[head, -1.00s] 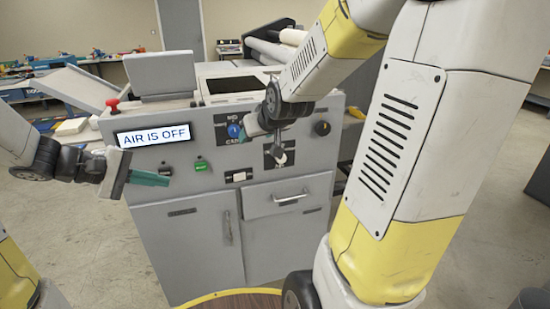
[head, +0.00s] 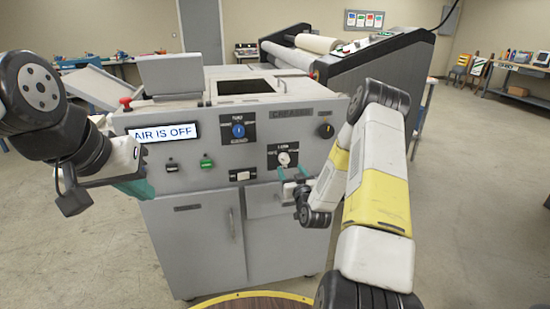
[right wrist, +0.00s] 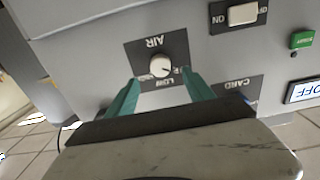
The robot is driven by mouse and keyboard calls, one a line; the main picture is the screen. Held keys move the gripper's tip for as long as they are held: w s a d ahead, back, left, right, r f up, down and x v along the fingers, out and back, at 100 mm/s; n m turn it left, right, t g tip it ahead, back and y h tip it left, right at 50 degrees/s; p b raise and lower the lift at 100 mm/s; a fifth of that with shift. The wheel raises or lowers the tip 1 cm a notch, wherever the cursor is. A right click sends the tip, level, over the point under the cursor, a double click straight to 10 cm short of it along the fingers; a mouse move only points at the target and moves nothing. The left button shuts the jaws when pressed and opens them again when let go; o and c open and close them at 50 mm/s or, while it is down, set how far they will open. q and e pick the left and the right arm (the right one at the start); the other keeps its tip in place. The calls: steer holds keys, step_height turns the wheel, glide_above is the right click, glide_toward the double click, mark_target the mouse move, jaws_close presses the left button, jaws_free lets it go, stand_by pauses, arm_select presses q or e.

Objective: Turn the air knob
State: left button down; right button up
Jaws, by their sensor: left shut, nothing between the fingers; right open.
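The air knob (head: 284,158) is a small white round knob on a black plate on the grey machine's front. In the right wrist view the air knob (right wrist: 160,67) shows beside the upside-down word AIR. My right gripper (head: 291,172) is open, its teal fingers just below the knob in the head view. In the right wrist view the fingertips (right wrist: 160,80) straddle the knob's lower part; contact cannot be told. My left gripper (head: 138,188) is shut and empty in front of the machine's left side. The display (head: 165,133) reads AIR IS OFF.
A blue knob (head: 238,131) and a black knob (head: 326,131) sit above on the panel. A white switch (head: 243,175), a green button (head: 207,163) and a red mushroom button (head: 126,103) are further left. A drawer (head: 266,203) lies below the right gripper.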

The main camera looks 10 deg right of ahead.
mark_target(285, 161)
steer(key=w, duration=0.7)
steer(key=shift+w+a, duration=0.1)
steer(key=shift+a, duration=0.05)
steer(key=shift+c, duration=0.2)
jaws_close()
steer(key=shift+m, duration=0.4)
steer(key=m, duration=1)
steer(key=shift+m, duration=0.4)
